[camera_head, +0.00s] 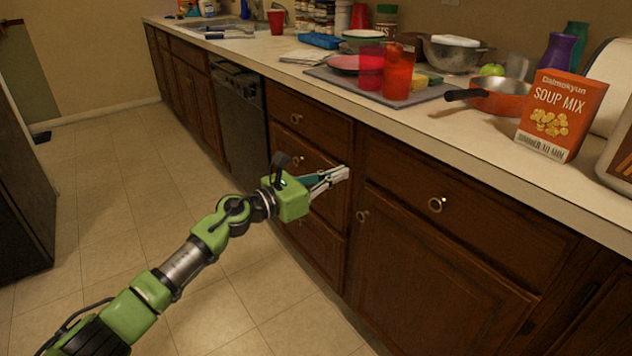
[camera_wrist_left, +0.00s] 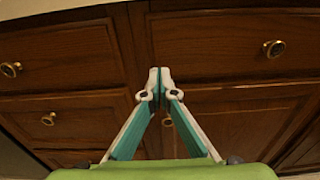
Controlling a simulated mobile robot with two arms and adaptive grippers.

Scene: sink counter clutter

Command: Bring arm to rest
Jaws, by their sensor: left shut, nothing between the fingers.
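My left arm (camera_head: 185,262) reaches in from the lower left in the head view, in front of the wooden cabinets. My left gripper (camera_head: 344,173) is shut and empty, with its fingertips near the cabinet fronts and below the counter edge. In the left wrist view the two fingertips (camera_wrist_left: 160,74) meet, with nothing between them. Drawer fronts (camera_wrist_left: 60,55) with round knobs fill the view behind them. Whether the tips touch the wood cannot be told. My right gripper is not in view.
Drawer knobs (camera_head: 436,205) stick out of the cabinets. The tiled floor (camera_head: 125,175) at the left is clear.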

